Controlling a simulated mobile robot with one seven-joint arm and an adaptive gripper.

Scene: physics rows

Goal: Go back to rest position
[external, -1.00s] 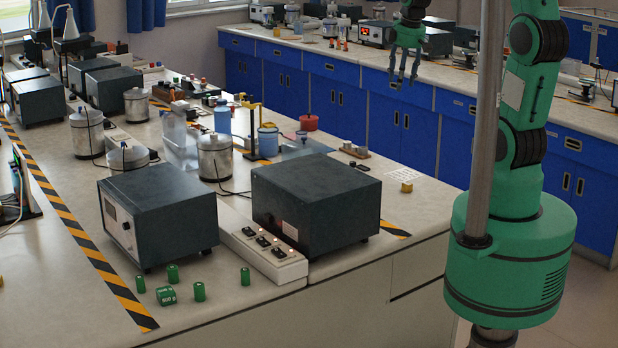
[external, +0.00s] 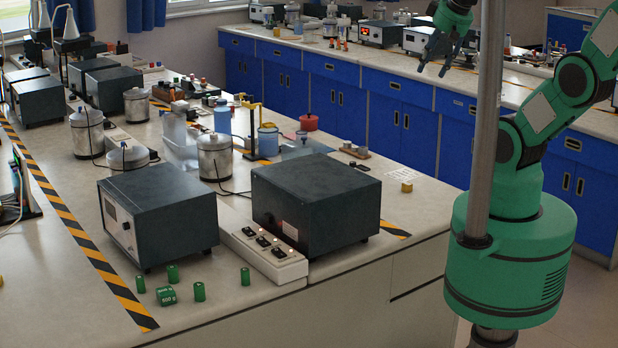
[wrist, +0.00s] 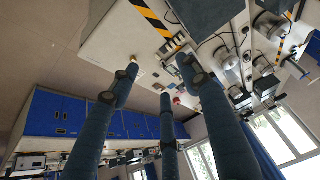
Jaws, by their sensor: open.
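My gripper (external: 434,68) is at the upper right of the external view, raised in front of the far bench. Its fingers are spread, with nothing between them. In the wrist view, the fingers of my gripper (wrist: 166,90) stand apart, and the lab shows between them. The pole hides part of my arm in the external view.
The near bench (external: 60,290) carries dark box instruments (external: 315,205), a power strip (external: 262,244), several green weights (external: 198,291) and metal pots (external: 214,158). Blue cabinets (external: 330,100) run under the far bench. A grey vertical pole (external: 488,120) stands before my arm.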

